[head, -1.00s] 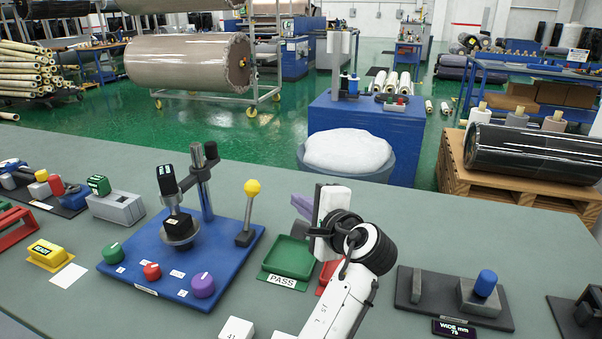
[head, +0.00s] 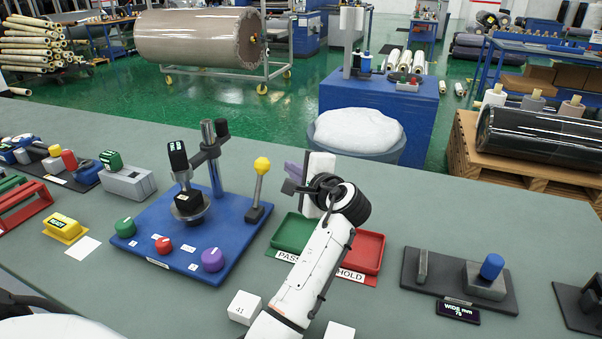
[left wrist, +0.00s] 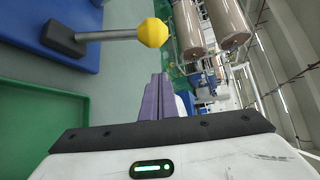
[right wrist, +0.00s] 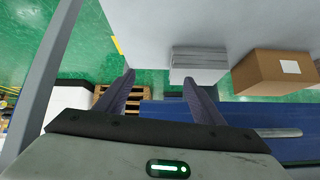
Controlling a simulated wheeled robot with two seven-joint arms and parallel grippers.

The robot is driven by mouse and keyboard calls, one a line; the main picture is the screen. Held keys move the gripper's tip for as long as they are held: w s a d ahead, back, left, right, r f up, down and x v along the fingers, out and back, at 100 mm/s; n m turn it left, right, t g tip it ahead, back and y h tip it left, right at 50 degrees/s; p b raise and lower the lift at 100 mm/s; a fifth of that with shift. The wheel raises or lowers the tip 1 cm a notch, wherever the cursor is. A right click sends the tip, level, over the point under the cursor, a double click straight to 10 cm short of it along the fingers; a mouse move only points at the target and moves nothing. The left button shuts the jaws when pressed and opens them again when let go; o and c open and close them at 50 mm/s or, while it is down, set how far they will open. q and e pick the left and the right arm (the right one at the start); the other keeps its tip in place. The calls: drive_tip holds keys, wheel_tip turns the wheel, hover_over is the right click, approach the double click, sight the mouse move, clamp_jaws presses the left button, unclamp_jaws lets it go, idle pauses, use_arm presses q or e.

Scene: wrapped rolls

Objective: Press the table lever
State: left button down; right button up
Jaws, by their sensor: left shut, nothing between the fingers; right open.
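The lever (head: 259,188) is a grey rod on a dark foot at the right corner of a blue base plate (head: 225,255), with a yellow knob (head: 262,165) on top. It stands nearly upright. My left gripper (head: 288,179) is just right of the knob, its purple fingers shut and empty. In the left wrist view, the knob (left wrist: 153,33) is just beyond the shut fingertips (left wrist: 158,80) with a visible gap. My right gripper (right wrist: 159,80) shows only in the right wrist view, open with nothing between its fingers, away from the lever.
The blue base also carries a post with a black-topped gauge (head: 180,165) and green, red and purple knobs (head: 212,260). A green tray (head: 293,232) and red tray (head: 358,250) lie beneath my left arm. A small white block (head: 244,307) sits at the front.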

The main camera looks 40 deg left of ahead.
sight(259, 183)
use_arm(q)
drive_tip(key=shift+s+a+r+p, duration=0.25)
drive_tip(key=shift+s+a+p, duration=0.2)
drive_tip(key=shift+s, duration=0.35)
drive_tip(key=shift+s+a+r+p, duration=0.25)
drive_tip(key=shift+s+a, duration=0.25)
drive_tip(key=shift+s, duration=0.25)
drive_tip(key=shift+f, duration=0.1)
